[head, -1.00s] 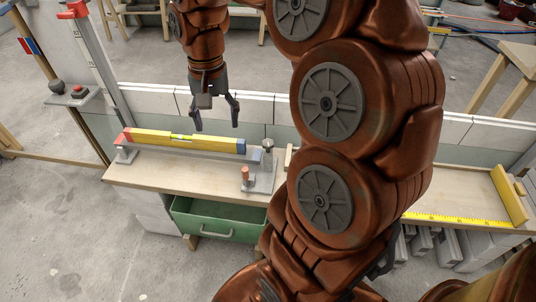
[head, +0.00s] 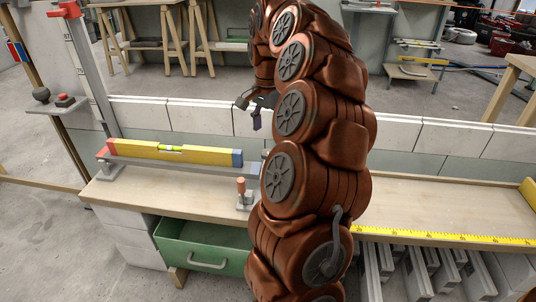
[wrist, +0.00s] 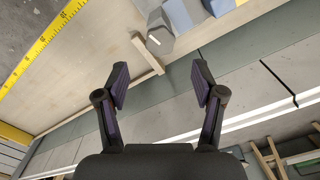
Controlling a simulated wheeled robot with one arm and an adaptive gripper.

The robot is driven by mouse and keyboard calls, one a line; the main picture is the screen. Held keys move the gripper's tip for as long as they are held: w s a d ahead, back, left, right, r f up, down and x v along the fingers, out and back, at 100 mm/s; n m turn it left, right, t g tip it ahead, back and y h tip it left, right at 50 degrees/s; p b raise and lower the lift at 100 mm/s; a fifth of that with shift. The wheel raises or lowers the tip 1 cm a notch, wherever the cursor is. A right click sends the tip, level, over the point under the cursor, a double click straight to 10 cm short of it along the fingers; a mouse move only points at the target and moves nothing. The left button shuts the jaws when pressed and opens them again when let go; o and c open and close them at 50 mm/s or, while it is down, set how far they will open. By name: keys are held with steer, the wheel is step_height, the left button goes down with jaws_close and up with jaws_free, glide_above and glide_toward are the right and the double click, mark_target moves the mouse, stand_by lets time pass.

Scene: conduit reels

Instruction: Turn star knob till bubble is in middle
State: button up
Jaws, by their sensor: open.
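A yellow spirit level (head: 205,155) with a red left end and a blue right end lies on a grey bar on the wooden bench. Its vial (head: 170,148) is greenish; the bubble is too small to place. In the wrist view a grey knob (wrist: 159,32) with a white mark stands near the level's blue end, beyond my fingers. In the head view my arm hides that knob. My gripper (head: 249,112) is open and empty, above and behind the bench at the level's right. Its spread fingers also show in the wrist view (wrist: 160,80), apart from the knob.
An orange-topped peg (head: 241,187) stands on a grey bracket at the bench front. A green drawer (head: 205,248) hangs open below. A yellow tape rule (head: 440,237) runs along the right front edge. A low white block wall (head: 425,135) stands behind the bench.

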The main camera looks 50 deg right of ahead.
mark_target(268, 151)
step_height(268, 151, down, 7)
steer(key=shift+a+f+b, duration=0.1)
steer(key=shift+f+b, duration=0.05)
steer(key=shift+b, duration=1.1)
steer(key=shift+c, duration=0.4)
steer(key=c, duration=1.1)
steer(key=shift+o, duration=0.2)
